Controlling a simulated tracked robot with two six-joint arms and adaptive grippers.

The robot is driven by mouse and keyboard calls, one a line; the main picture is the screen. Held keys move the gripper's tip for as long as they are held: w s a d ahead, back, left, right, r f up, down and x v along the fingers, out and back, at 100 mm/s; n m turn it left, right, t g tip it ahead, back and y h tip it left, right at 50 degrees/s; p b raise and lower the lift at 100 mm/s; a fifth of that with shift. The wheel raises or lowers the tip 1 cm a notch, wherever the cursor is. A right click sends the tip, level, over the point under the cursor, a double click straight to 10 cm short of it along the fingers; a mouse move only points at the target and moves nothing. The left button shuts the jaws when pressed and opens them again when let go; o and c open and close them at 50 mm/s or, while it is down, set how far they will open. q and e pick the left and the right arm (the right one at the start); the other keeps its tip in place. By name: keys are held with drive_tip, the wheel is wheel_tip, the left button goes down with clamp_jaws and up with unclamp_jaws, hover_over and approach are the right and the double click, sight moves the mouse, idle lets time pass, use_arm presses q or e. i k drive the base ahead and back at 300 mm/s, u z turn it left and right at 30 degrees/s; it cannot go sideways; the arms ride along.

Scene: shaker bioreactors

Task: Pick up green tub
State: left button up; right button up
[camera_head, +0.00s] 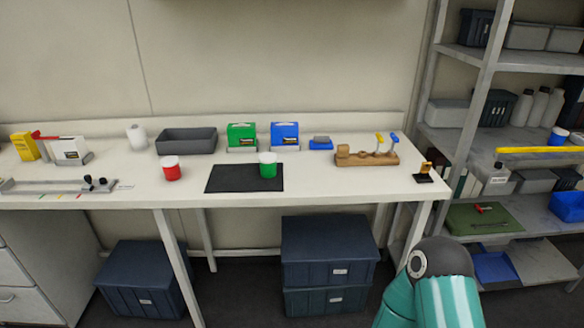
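The green tub (268,170) has a white lid and stands upright on the right part of a black mat (222,180) on the white bench. A red tub (171,173) with a white lid stands to the left of the mat, on the bare bench top. Part of one of my arms, teal with a dark joint, shows at the lower right, in front of the bench. Neither gripper is in view, and nothing touches the green tub.
Behind the mat are a grey tray (186,142), a green box (241,136) and a blue box (285,135). A wooden rack (366,158) with upright tools stands at the right. Dark storage bins (330,251) sit under the bench. Metal shelves (470,138) stand at the right.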

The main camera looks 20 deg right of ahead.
sight(268, 161)
drive_tip(key=u, duration=0.1)
drive_tip(key=i, duration=0.95)
drive_tip(key=z, duration=0.2)
drive_tip(key=k, duration=0.9)
drive_tip(key=u, duration=0.2)
drive_tip(key=i, duration=0.8)
